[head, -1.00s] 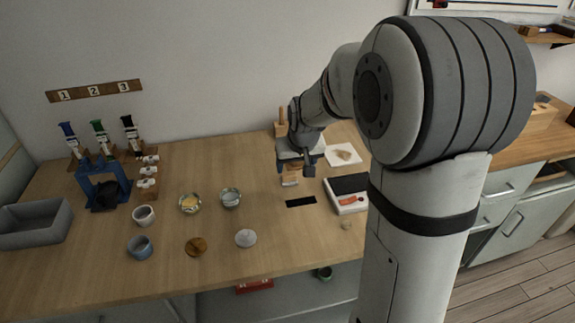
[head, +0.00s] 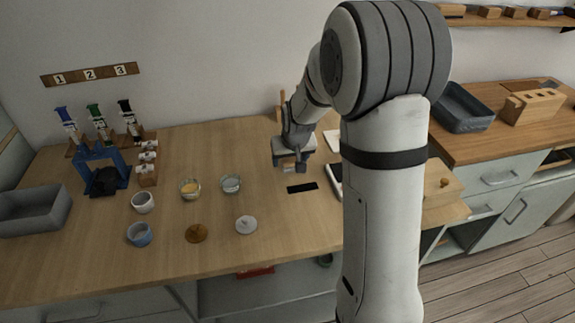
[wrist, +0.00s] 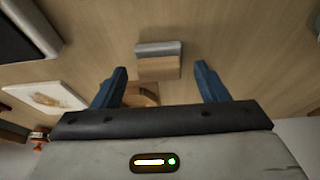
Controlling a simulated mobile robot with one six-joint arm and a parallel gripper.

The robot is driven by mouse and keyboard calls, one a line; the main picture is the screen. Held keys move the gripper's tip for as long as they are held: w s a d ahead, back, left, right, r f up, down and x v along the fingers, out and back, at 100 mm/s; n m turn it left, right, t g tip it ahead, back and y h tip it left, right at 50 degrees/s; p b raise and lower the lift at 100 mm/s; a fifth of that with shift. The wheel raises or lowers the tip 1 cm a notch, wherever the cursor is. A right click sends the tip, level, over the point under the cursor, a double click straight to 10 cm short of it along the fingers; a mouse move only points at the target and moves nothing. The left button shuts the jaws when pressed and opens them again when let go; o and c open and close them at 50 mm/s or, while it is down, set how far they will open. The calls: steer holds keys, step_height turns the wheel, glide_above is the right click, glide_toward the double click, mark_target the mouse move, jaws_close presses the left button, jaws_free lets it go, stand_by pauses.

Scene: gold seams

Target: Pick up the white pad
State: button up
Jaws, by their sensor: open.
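A small block with a pale grey-white part and a wooden part (wrist: 158,60) lies on the table, ahead of my gripper in the wrist view. It may be the white pad, but I cannot tell for sure. My gripper (head: 290,166) is above the table in the head view and hides much of that spot. In the wrist view the blue fingers (wrist: 160,84) are wide apart and empty, and the block is beyond their tips. A round white piece with a knob (head: 246,225) lies apart, nearer the front edge.
A black strip (head: 302,187) lies in front of my gripper. A wooden piece (wrist: 143,96) is partly hidden behind my gripper in the wrist view. A white sheet (wrist: 45,96) and a dark-topped tray (wrist: 30,28) lie to the left there. Bowls (head: 190,189) stand left in the head view.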

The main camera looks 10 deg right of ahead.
mark_target(290, 162)
steer(key=shift+c, duration=0.4)
steer(key=c, duration=1)
step_height(290, 162, up, 10)
steer(key=shift+p, duration=0.4)
steer(key=o, duration=0.4)
steer(key=shift+c, duration=1.4)
